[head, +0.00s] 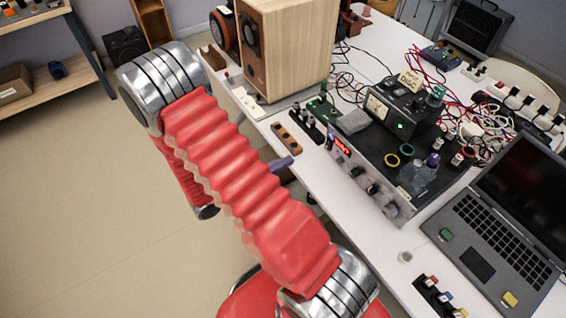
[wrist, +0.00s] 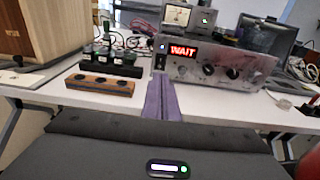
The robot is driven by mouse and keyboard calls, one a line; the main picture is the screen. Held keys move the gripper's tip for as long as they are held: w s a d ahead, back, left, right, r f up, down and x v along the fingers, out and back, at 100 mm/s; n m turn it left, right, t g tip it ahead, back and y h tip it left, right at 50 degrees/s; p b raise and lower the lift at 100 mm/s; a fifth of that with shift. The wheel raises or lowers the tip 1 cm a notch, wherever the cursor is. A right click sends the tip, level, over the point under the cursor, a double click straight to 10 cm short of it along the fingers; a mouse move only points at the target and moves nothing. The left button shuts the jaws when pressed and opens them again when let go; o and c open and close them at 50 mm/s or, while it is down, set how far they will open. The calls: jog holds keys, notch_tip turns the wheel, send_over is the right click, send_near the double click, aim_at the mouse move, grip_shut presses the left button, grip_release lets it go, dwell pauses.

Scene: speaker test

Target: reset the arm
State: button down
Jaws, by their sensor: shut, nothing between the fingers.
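My arm (head: 230,170), with a red ribbed sleeve and silver joint bands, stretches across the middle of the head view. It is bent, with one silver joint at upper left and another at the bottom. My gripper (wrist: 163,98) has purple fingers, pressed together and empty in the wrist view. They point toward the white table's front edge, between a wooden block with dark holes and a metal unit. In the head view only a purple tip of the gripper (head: 283,162) shows beyond the sleeve; the rest is hidden behind the arm.
The white table (head: 340,205) holds a wooden speaker (head: 283,45), the wooden block (head: 287,138), a metal unit reading "WAIT" (wrist: 215,66), an open laptop (head: 500,225) and tangled wires. A shelf (head: 50,75) stands at upper left. The floor (head: 80,200) at left is clear.

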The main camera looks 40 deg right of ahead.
jog(key=shift+f, duration=0.1)
dwell(0.3)
jog(key=s+a+f+m+g+y, duration=0.25)
jog(key=s+m+g+y, duration=0.2)
jog(key=s, duration=0.25)
jog(key=s+a+r+m+y, duration=0.2)
jog(key=a+r+m+y, duration=0.35)
jog(key=a, duration=0.25)
jog(key=w+a+r+m+t+y, duration=0.3)
jog(key=a+r+m+t+y, duration=0.25)
jog(key=a+r, duration=0.35)
notch_tip(320, 180, up, 14)
jog(key=s+m+t+y, duration=0.1)
jog(key=t, duration=0.5)
jog(key=shift+s, duration=0.3)
jog(key=shift+f+m+y, duration=0.1)
jog(key=shift+m+y, duration=0.15)
